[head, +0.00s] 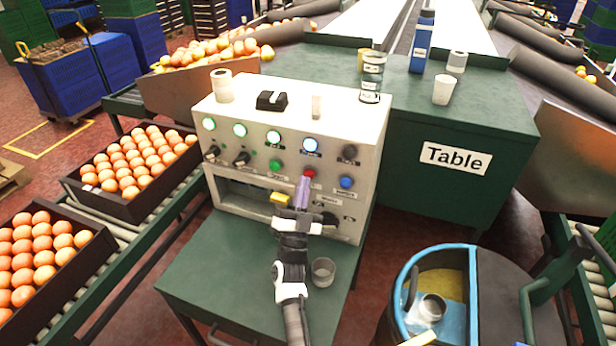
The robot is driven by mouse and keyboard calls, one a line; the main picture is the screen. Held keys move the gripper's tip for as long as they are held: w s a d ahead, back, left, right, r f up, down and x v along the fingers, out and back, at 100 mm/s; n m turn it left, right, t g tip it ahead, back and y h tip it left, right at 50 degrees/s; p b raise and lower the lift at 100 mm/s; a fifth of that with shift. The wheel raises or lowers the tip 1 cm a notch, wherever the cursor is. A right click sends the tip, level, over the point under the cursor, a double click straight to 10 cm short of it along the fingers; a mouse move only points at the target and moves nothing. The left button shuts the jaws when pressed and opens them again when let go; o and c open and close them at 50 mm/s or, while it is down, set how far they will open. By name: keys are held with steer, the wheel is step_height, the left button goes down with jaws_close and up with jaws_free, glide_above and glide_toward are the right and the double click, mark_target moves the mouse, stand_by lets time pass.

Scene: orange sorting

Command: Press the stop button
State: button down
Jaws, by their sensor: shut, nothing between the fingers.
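The control box (235,112) is cream white and stands on a green stand, with rows of lights, buttons and knobs on its front. A red button (309,173) is in the lower row, between a green button (276,166) and a blue button (346,182). Their small labels are too small to read surely. My gripper (304,182) is shut and empty, its pale purple fingers pointing up at the panel just below the red button. The fingertips overlap the button's lower edge in the picture; I cannot tell whether they touch it.
A yellow block (280,198) is left of my fingers. A metal cup (323,271) stands on the green stand (205,285) right of my arm. A tape roll (222,85) and a glass jar (372,78) sit on the box. Crates of oranges (125,206) are on the left.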

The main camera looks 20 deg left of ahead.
steer(key=shift+w+b, duration=0.3)
steer(key=shift+w, duration=0.25)
stand_by(0.5)
steer(key=shift+s, duration=1)
steer(key=shift+s+a+p, duration=0.1)
steer(key=shift+s+p, duration=0.7)
steer(key=shift+s, duration=1.7)
